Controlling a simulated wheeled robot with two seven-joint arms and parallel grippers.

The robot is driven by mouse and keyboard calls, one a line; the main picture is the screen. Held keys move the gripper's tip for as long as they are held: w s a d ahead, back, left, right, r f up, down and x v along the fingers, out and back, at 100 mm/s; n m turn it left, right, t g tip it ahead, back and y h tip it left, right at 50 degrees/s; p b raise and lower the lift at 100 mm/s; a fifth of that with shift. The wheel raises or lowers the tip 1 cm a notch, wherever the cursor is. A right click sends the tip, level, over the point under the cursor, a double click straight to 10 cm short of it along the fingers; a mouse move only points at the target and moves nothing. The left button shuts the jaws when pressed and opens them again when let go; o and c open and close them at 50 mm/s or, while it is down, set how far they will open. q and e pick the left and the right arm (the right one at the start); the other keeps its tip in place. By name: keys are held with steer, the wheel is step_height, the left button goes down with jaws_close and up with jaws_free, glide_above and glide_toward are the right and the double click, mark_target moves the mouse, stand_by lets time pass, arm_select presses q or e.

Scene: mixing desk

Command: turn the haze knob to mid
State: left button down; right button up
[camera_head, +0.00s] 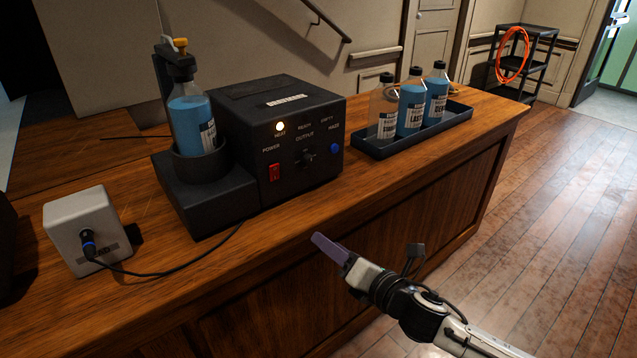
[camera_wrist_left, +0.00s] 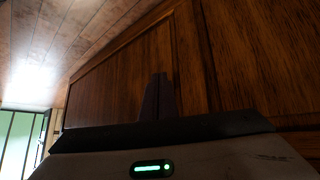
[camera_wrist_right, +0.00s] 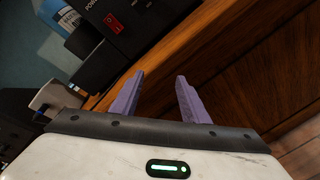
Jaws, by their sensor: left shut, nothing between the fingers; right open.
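The haze machine (camera_head: 285,105) is a black box on the wooden desk. Its front has a dark round knob (camera_head: 306,158) under the label OUTPUT, between a red POWER switch (camera_head: 274,172) and a blue HAZE button (camera_head: 335,148). The HEAT lamp (camera_head: 280,126) glows. The knob's exact setting is too small to read. My right gripper (camera_head: 328,247) is open and empty, in front of and below the panel near the desk's front edge. Its two purple fingers are apart in the right wrist view (camera_wrist_right: 158,88). My left gripper (camera_wrist_left: 158,92) is shut and empty, facing the wooden desk panelling.
A bottle of blue liquid (camera_head: 190,120) stands in the holder left of the machine. A black tray (camera_head: 420,132) with three bottles is at its right. A white box (camera_head: 82,225) with a plugged cable sits at the left. The desk before the panel is clear.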

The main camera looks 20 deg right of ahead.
mark_target(311, 162)
steer(key=w+d+r+n+t+y+b, duration=0.15)
steer(key=w+d+r+n, duration=0.25)
steer(key=w+r+n, duration=0.5)
steer(key=w+n, duration=0.1)
steer(key=w, duration=0.1)
steer(key=w+a+n, duration=0.1)
steer(key=w, duration=0.2)
steer(key=w+a+r+n, duration=0.1)
steer(key=w, duration=0.1)
steer(key=shift+w+a+t+h+b, duration=0.25)
steer(key=shift+t+b, duration=0.1)
jaws_close()
